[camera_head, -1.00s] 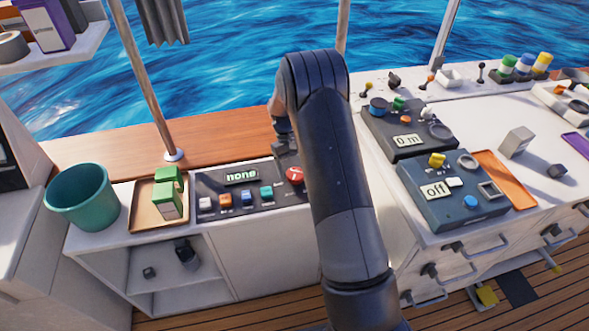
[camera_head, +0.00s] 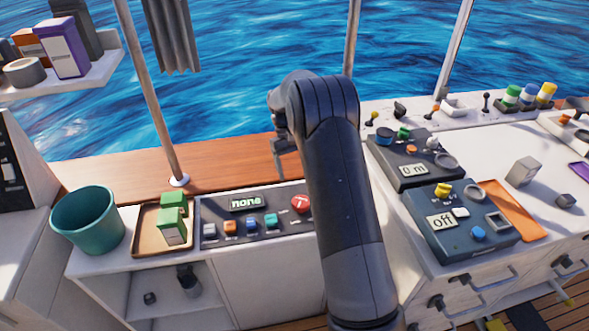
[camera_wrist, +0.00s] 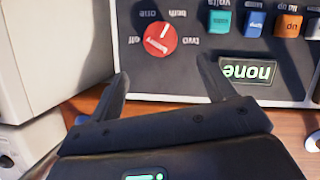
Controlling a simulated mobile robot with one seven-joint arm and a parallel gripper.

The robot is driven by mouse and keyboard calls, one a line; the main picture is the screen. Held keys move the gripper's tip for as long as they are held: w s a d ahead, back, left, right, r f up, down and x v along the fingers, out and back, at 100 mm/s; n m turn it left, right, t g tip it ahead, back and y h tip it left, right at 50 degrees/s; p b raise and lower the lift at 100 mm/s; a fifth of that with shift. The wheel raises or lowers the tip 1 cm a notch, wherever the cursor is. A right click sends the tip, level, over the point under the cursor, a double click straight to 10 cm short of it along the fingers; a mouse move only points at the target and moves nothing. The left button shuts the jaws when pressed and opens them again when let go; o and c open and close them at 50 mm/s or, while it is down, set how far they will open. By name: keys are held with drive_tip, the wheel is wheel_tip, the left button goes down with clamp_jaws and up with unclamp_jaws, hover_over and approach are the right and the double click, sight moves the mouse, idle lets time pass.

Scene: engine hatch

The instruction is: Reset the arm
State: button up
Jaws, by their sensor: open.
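My gripper (camera_head: 279,160) hangs at the end of my dark arm, above the wooden ledge behind the "none" panel. In the wrist view my gripper (camera_wrist: 165,85) is open and empty, with its two fingers spread apart. The panel (camera_head: 265,237) has a "none" display (camera_head: 245,203), a red dial (camera_head: 301,204) and several coloured buttons. In the wrist view the red dial (camera_wrist: 160,40) and the "none" display (camera_wrist: 248,70) appear upside down, beyond the fingertips. My arm hides part of the counter to the panel's right.
A teal bucket (camera_head: 88,222) and a tray (camera_head: 148,243) with green boxes (camera_head: 173,222) stand left of the panel. Dark consoles (camera_head: 462,240) stand on the right counter. A pole (camera_head: 150,100) rises from the ledge. A shelf (camera_head: 95,75) hangs at upper left.

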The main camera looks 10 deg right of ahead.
drive_tip(key=s+r+m+t, duration=0.1)
drive_tip(key=s+r+t, duration=0.1)
drive_tip(key=s+r, duration=0.65)
drive_tip(key=s+r+t, duration=0.2)
drive_tip(key=s+r, duration=0.4)
drive_tip(key=r, duration=0.5)
drive_tip(key=s+r+m+t, duration=0.1)
drive_tip(key=s+t, duration=0.2)
drive_tip(key=s, duration=0.8)
drive_tip(key=s+r+m+t+y, duration=0.1)
drive_tip(key=s+t, duration=0.1)
drive_tip(key=s, duration=0.9)
drive_tip(key=shift+a+r+t, duration=0.4)
idle(0.4)
